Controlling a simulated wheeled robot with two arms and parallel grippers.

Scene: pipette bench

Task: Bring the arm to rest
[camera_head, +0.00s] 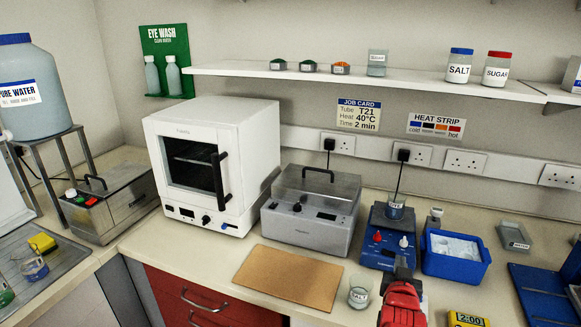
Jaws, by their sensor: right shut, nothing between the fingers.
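My right gripper (402,264) is at the lower right of centre in the head view, at the end of my red arm. It is shut and holds nothing. It is in front of the blue hotplate (377,254) and hides part of its front right side. A small beaker labelled SALT (359,293) stands on the bench just left of it. My left gripper is not in view.
A brown board (288,277) lies left of the SALT beaker. A blue tub (455,272) and a yellow timer (467,319) are to the gripper's right. A beaker (396,208) sits on the hotplate. A white oven (213,165) and grey lidded bath (312,208) stand behind.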

